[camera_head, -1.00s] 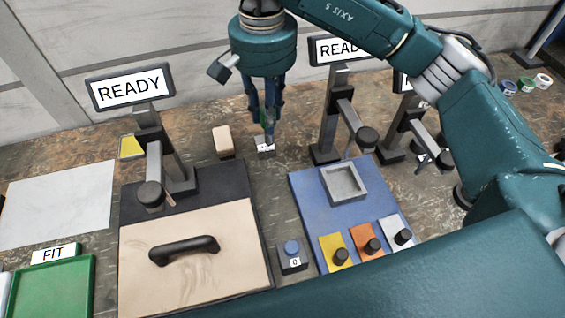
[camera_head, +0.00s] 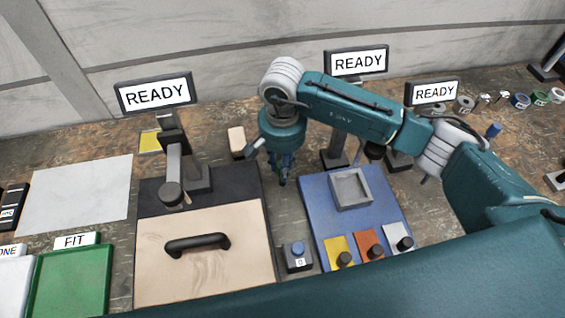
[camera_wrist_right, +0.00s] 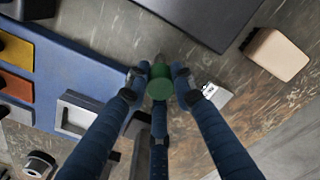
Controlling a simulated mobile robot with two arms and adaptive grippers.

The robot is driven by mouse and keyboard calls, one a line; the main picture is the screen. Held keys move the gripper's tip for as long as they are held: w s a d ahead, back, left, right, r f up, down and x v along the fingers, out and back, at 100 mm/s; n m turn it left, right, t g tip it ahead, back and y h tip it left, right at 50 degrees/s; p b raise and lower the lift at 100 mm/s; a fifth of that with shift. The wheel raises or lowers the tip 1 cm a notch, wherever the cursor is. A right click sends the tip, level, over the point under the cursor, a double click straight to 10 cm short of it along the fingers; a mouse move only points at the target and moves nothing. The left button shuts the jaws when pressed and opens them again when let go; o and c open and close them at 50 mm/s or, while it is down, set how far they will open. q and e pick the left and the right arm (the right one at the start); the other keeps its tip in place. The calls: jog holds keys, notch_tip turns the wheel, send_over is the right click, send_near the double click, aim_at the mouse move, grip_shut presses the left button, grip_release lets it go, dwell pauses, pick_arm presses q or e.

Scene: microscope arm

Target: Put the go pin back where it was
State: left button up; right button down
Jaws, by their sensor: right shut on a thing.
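My right gripper (camera_head: 281,176) points down over the strip of table between the dark-edged beige board and the blue plate. In the right wrist view its three fingers (camera_wrist_right: 160,88) are shut around the go pin, whose round green end (camera_wrist_right: 160,82) faces the camera. A grey tip shows just past the green end; the rest of the pin is hidden. A small grey block with a white label (camera_wrist_right: 211,93) stands on the table beside the fingers, apart from the pin. It seems hidden behind the gripper in the head view. My left gripper is not in view.
A blue plate (camera_head: 325,217) with a square grey tray (camera_head: 367,203) lies right of the gripper. A beige block (camera_head: 236,139) stands behind it. Stands with READY screens (camera_head: 156,93) rise around. A button box (camera_head: 298,257) is in front. A green FIT tray (camera_head: 72,283) is at left.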

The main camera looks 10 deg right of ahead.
jog(key=shift+f+b, duration=0.15)
jog(key=shift+b, duration=0.15)
jog(key=c, duration=1.5)
grip_release()
jog(key=shift+o, duration=0.2)
